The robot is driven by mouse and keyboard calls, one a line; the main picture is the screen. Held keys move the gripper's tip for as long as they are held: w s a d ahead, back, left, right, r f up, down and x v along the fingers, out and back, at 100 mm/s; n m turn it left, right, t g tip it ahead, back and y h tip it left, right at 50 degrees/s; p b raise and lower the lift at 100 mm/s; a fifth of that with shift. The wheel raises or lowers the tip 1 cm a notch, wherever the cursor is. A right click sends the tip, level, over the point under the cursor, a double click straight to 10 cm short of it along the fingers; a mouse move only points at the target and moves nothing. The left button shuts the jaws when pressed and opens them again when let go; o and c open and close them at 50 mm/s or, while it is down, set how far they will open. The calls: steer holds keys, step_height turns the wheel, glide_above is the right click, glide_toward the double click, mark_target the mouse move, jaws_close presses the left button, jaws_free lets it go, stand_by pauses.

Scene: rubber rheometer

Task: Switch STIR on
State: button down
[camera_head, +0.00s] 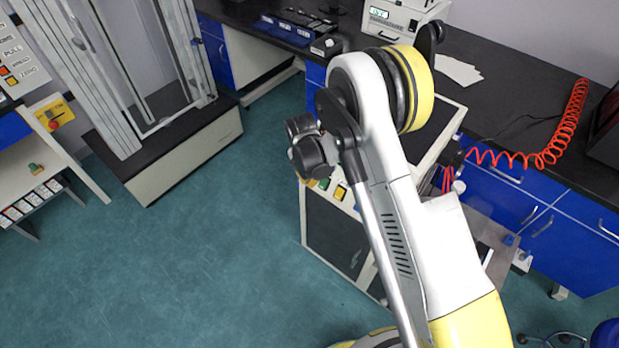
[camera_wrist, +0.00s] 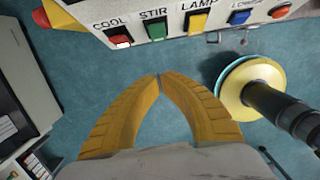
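The STIR switch (camera_wrist: 156,27) is a green rocker under its printed label, on the pale control panel (camera_wrist: 237,32) along the top of the wrist view. It sits between the red COOL switch (camera_wrist: 118,35) and the yellow LAMP switch (camera_wrist: 196,22). Its on or off position is too small to tell. My gripper (camera_wrist: 158,77) has yellow ribbed fingers, whose tips meet with nothing seen between them. In the wrist view the tips appear just below the STIR switch, apart from it. In the head view my arm hides the gripper and much of the panel.
A blue switch (camera_wrist: 239,17) and a red one (camera_wrist: 279,11) sit farther right on the panel. In the head view, a tall framed machine (camera_head: 170,150) stands at left, and a black bench (camera_head: 515,115) with a red coiled hose (camera_head: 548,157) at right.

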mark_target(317, 188)
steer(key=shift+w+d+f+b, duration=0.3)
steer(key=shift+w+d+f, duration=0.15)
steer(key=shift+f, duration=0.8)
steer(key=shift+w+d+f+b, duration=0.3)
steer(key=shift+w+f, duration=0.3)
steer(key=shift+f, duration=0.6)
steer(key=shift+w+d+f+b, duration=0.25)
steer(key=shift+w+d+f, duration=0.25)
steer(key=shift+f, duration=0.75)
steer(key=shift+f, duration=0.1)
steer(key=b, duration=0.1)
steer(key=f+b, duration=0.1)
steer(key=b, duration=0.1)
steer(key=shift+w+d+f+t+h, duration=0.1)
steer(key=shift+w+f+t+h, duration=0.15)
steer(key=shift+t+h, duration=0.15)
steer(key=shift+r, duration=0.35)
steer(key=shift+r, duration=0.1)
steer(key=shift+r, duration=0.7)
